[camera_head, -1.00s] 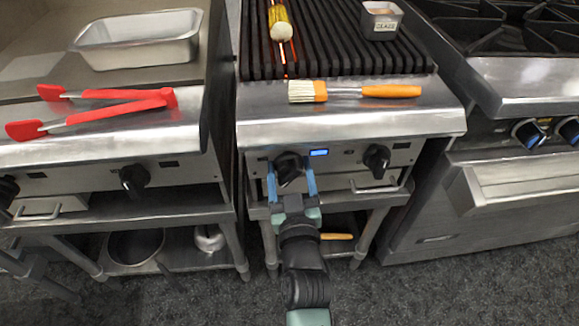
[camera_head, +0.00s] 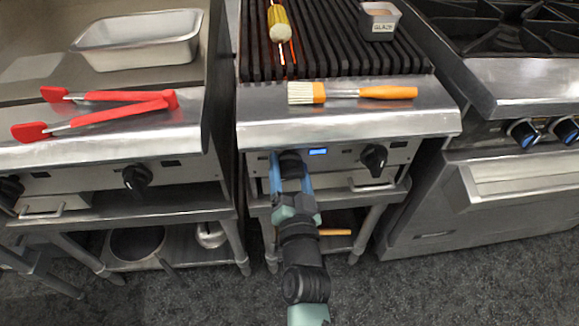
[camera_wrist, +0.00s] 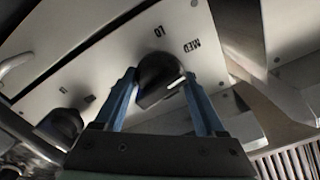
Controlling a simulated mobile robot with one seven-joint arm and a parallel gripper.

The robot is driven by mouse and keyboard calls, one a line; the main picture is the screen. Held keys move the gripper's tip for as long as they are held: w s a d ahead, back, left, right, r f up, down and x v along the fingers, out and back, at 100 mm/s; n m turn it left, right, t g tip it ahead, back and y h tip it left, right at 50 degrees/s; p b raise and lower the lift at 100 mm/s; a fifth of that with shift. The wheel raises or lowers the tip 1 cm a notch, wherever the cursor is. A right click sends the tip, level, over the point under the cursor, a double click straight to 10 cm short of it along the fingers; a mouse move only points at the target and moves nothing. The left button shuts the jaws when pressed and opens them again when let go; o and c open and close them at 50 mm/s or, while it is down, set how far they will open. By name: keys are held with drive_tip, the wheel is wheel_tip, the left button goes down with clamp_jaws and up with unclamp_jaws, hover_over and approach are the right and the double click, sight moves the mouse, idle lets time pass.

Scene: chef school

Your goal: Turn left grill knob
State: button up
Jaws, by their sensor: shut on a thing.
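The grill (camera_head: 350,118) stands in the middle of the head view, and its front panel carries two black knobs. The left grill knob (camera_head: 291,157) is partly hidden by my gripper. My gripper (camera_head: 289,168) reaches it from the front, and its blue fingers are shut on the knob from both sides. In the wrist view the black knob (camera_wrist: 155,76) sits between the blue fingers (camera_wrist: 160,97). A white pointer mark shows on it, and "LO" and "MED" are printed on the panel beside it. The right grill knob (camera_head: 374,158) is free.
A brush (camera_head: 352,92) lies on the grill's front ledge. Red tongs (camera_head: 100,108) lie on the griddle at left, which has its own knob (camera_head: 137,178). A stove (camera_head: 520,90) stands at right.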

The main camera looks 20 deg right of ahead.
idle(0.5)
drive_tip(key=o, duration=1.1)
drive_tip(key=shift+c, duration=0.2)
drive_tip(key=v, duration=1.3)
